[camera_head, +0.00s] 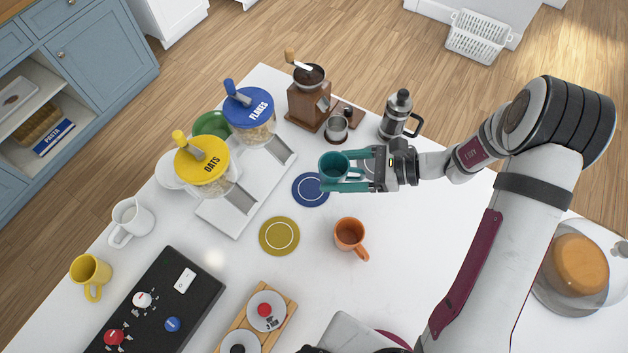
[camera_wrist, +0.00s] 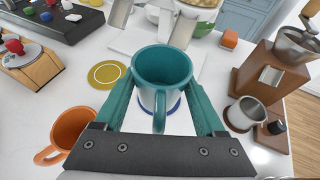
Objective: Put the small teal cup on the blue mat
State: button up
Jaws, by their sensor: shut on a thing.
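The small teal cup (camera_head: 334,167) is upright between the fingers of my gripper (camera_head: 345,172), which is shut on it. In the wrist view the teal cup (camera_wrist: 162,68) sits between the two teal fingers of my gripper (camera_wrist: 163,95), with its handle toward the wrist. The round blue mat (camera_head: 310,190) lies on the white counter, just left of and below the cup in the head view. In the wrist view only a blue edge of the mat (camera_wrist: 174,107) shows beneath the cup; the rest is hidden. The cup appears held above the counter.
A mustard mat (camera_head: 279,236) and an orange mug (camera_head: 350,236) stand nearby. A wooden grinder (camera_head: 308,100), a metal cup (camera_head: 337,129) and a French press (camera_head: 398,115) are behind. The OATS (camera_head: 203,167) and FLAKES (camera_head: 250,113) dispensers stand left of the blue mat.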

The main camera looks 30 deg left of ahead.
send_over(314, 189)
notch_tip(314, 189, down, 3)
jog(key=shift+s+f, duration=0.1)
jog(key=shift+f, duration=0.05)
notch_tip(314, 189, down, 3)
jog(key=shift+f, duration=0.3)
jog(key=shift+f, duration=0.1)
jog(key=o, duration=1.5)
